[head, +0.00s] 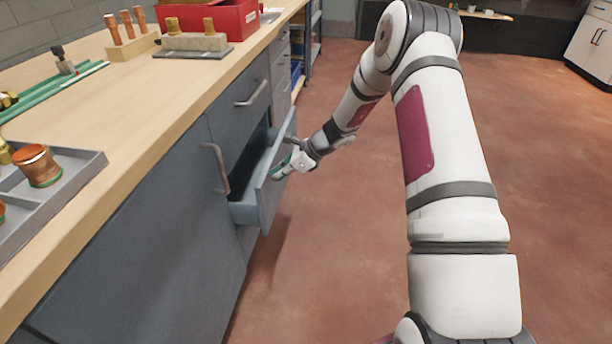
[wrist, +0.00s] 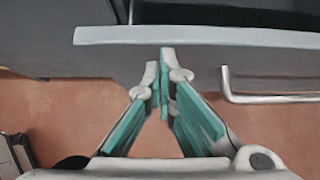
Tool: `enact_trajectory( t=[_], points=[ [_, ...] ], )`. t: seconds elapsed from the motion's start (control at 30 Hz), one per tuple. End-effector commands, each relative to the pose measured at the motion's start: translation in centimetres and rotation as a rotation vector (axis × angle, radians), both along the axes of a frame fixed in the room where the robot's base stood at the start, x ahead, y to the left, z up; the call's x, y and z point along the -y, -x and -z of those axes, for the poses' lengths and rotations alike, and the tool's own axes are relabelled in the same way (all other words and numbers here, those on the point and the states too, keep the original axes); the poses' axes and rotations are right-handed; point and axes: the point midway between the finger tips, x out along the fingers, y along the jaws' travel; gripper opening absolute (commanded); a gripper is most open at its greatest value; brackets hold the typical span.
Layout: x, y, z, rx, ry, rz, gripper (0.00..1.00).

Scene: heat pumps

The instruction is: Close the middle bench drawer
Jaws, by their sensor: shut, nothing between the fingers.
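The middle bench drawer (head: 262,185) is partly open in the head view. It sticks out from the grey bench between the closed drawer above and the front below. My gripper (head: 276,175) is at the outer side of its front panel, with shut fingers pointing at it. In the wrist view the drawer's light top edge (wrist: 200,36) runs across the top, with the dark inside beyond. The shut fingertips (wrist: 165,60) are empty and at the front panel, touching or very close; I cannot tell which. The drawer's bar handle (wrist: 275,98) is right of the fingers.
The closed upper drawer (head: 240,104) has a bar handle. A cabinet door handle (head: 218,168) stands out left of the open drawer. The wooden worktop (head: 150,95) holds a grey tray (head: 85,165), a red box (head: 235,20) and copper parts. The reddish floor right of the bench is clear.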

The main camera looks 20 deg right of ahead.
Motion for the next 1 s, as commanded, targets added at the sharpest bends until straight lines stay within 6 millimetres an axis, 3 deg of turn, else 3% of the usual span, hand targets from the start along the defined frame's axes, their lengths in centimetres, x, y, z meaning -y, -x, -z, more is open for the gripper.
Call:
enact_trajectory(
  t=[0.03, 0.2, 0.43, 0.63, 1.0],
  points=[
    [-1.4, -0.8, 0.0, 0.001, -0.002, -0.006, 0.0],
    [-4.7, -3.0, 0.0, 0.001, 0.0, -0.005, 0.0],
    [-7.8, -5.2, 0.0, 0.001, 0.001, -0.003, 0.0],
    [-9.0, -6.1, 0.0, 0.001, 0.001, -0.001, 0.0],
    [-9.6, -6.4, -0.1, 0.002, -0.002, -0.001, 0.0]
  ],
)
